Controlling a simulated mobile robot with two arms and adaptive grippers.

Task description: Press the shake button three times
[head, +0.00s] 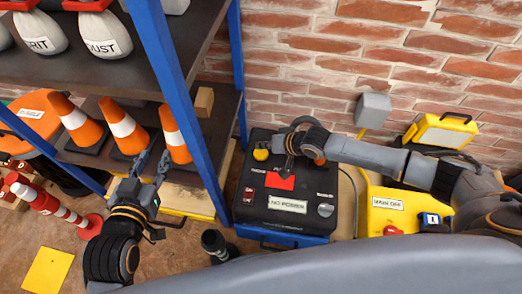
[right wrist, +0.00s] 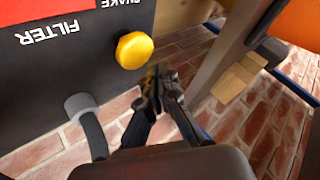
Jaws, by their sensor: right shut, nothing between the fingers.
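The black panel (head: 250,208) stands on a blue base below the brick wall. Its round yellow button (head: 261,154) is at the upper left; in the right wrist view the yellow button (right wrist: 134,50) sits by the partly cut-off "SHAKE" label. A red plate (head: 280,182) and a "NO POWER" sign (head: 288,205) are on the panel. My right gripper (head: 287,166) is shut and empty over the panel, right of the button. In the right wrist view its fingertips (right wrist: 157,86) are close beside the button; contact is unclear. My left gripper (head: 153,160) is open and empty before the shelf cones.
A blue-posted shelf (head: 172,82) with orange cones (head: 125,128) and sacks stands at left. A grey hose fitting (right wrist: 82,103) juts from the panel. A yellow box marked "MAIN OFF" (head: 388,203) is at right. A dark cylinder (head: 215,243) stands on the floor.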

